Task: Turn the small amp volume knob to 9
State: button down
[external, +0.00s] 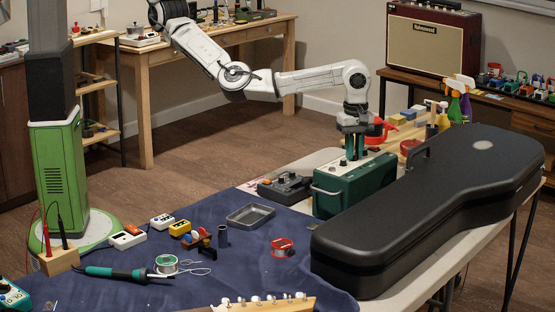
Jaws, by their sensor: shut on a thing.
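The small amp (348,192) is a dark green box with a metal handle at its left end. It stands upright on the table, left of the black guitar case. My gripper (354,156) points straight down onto the amp's top panel and is shut on a knob there. The fingers hide the knob, and its marks and pointer are too small to read. I cannot tell what number it is set to.
The black guitar case (430,205) lies close to the amp's right. A black pedal-like box (285,188) sits just left of it. Red clamp (379,131) and spray bottles (458,100) stand behind. A metal tray (250,215) and small tools lie on the blue cloth (235,265).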

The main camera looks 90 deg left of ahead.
jog(key=m+p, duration=0.1)
jog(key=m, duration=0.1)
jog(key=m+p, duration=0.2)
jog(key=shift+r+m, duration=0.2)
jog(key=shift+m, duration=0.1)
jog(key=m+p, duration=0.2)
jog(key=m, duration=0.2)
jog(key=shift+m, duration=0.3)
jog(key=m+p, duration=0.2)
jog(key=m, duration=0.2)
jog(key=shift+m, duration=0.3)
jog(key=m+p, duration=0.1)
jog(key=m, duration=0.4)
jog(key=shift+w, duration=0.1)
jog(key=m, duration=0.4)
jog(key=shift+m, duration=0.4)
jog(key=m, duration=0.5)
jog(key=shift+f, duration=0.1)
jog(key=m, duration=0.9)
jog(key=shift+m+b, duration=0.3)
jog(key=shift+m, duration=0.1)
